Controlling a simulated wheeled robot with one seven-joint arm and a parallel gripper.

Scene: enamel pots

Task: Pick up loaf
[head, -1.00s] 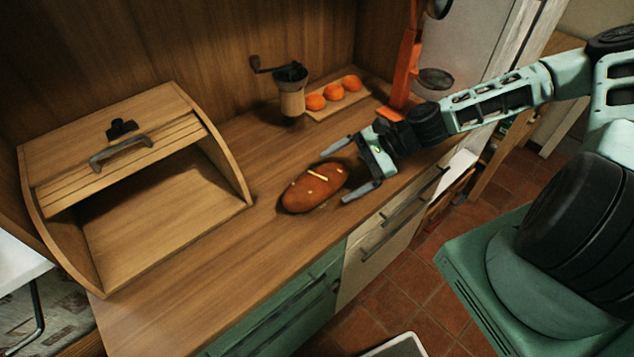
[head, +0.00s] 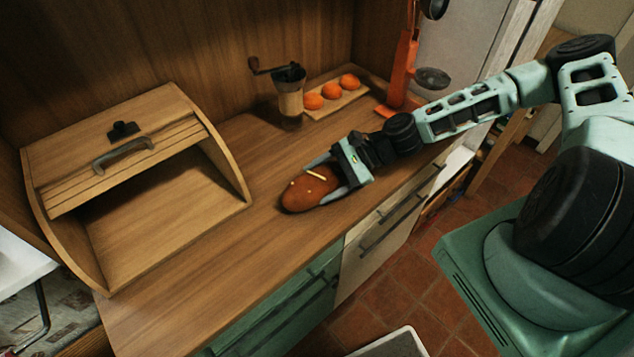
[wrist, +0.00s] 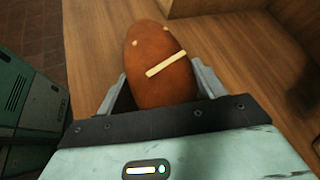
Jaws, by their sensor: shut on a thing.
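The loaf (head: 309,190) is a brown oval with pale marks on top, on the wooden counter near its front edge. In the wrist view the loaf (wrist: 158,72) lies lengthwise between the two fingers, with a pale strip across it. My gripper (head: 331,179) is shut on the loaf's near-right end, one finger on each side. In the wrist view my gripper (wrist: 162,88) shows both fingers against the loaf's sides. The loaf's right end is hidden by the gripper. I cannot tell whether the loaf is lifted clear of the counter.
An open wooden bread box (head: 225,170) stands at the left. A hand grinder (head: 290,98) and a board (head: 340,103) with three orange fruits are behind. An orange stand (head: 401,75) is at the back right. The counter (head: 215,255) is bare in front of the bread box.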

